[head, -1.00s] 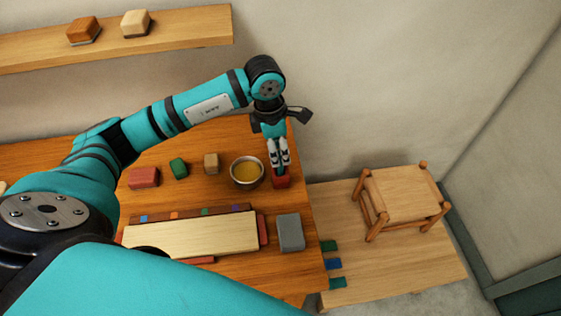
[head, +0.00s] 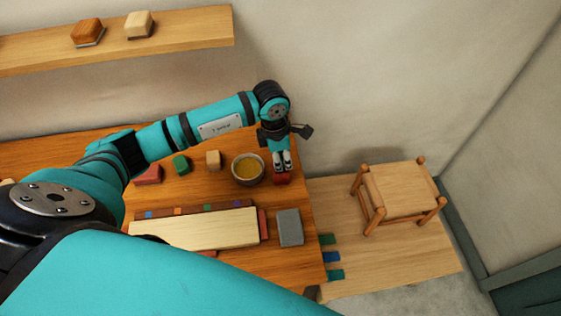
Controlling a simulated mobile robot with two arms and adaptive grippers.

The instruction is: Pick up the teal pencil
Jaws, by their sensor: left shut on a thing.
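My left gripper (head: 283,168) points down at the right end of the wooden table, just right of the bowl. Its fingers are shut, with their tips right at a small red block (head: 282,180). The teal pencil is hidden between the fingers now; a second ago a thin teal piece showed there above the red block. My right gripper is not in view.
A pale board (head: 195,231) and a grey block (head: 290,228) lie nearer me. Small blocks line the left. A wooden stool (head: 400,190) stands right, beyond the table edge.

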